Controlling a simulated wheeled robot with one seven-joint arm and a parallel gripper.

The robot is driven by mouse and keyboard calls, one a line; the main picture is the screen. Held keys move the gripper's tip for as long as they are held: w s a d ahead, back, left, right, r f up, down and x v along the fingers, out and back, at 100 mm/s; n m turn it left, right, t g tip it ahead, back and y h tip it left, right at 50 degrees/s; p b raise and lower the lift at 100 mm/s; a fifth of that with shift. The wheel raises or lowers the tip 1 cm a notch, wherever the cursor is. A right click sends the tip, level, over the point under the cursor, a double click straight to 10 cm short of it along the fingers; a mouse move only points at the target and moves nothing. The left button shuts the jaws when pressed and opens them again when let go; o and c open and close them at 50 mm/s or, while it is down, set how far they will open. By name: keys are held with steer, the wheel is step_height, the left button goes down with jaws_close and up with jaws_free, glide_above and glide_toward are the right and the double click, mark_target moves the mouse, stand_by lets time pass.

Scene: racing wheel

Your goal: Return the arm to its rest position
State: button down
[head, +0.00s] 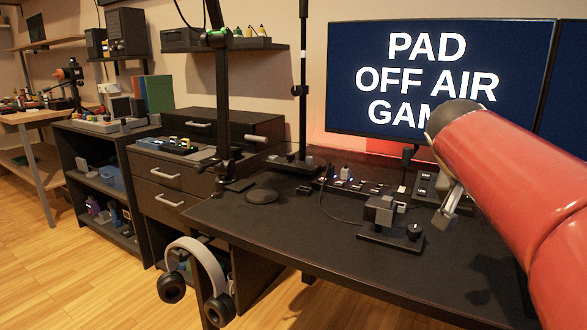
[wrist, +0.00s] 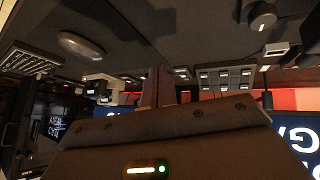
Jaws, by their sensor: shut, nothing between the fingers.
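My red arm (head: 520,185) reaches in from the right in the head view, in front of the monitor and over the desk. A grey metal end, my gripper (head: 440,218), shows partly beneath it above the desk's right side. In the wrist view the two dark fingers of my gripper (wrist: 158,85) stand together, shut and empty. The arm hides part of the monitor and the desk's right end.
A black desk (head: 300,225) holds a small lever device (head: 383,215), a button panel (head: 355,183) and a round dark puck (head: 262,194). A monitor (head: 400,75) stands behind. Headphones (head: 200,270) hang at the desk's front left. A black lamp pole (head: 222,90) rises at left.

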steer(key=s+a+f+n+t+y, duration=0.1)
steer(key=s+a+f+n+y, duration=0.2)
steer(key=s+a+f, duration=0.4)
steer(key=s+a+f+n+t+y+b, duration=0.1)
steer(key=s+a+f+n+y, duration=0.3)
steer(key=s+a+f, duration=0.4)
steer(key=a+f+n, duration=0.1)
steer(key=a+f, duration=0.2)
steer(key=f, duration=0.2)
steer(key=shift+n, duration=0.4)
steer(key=shift+s, duration=0.1)
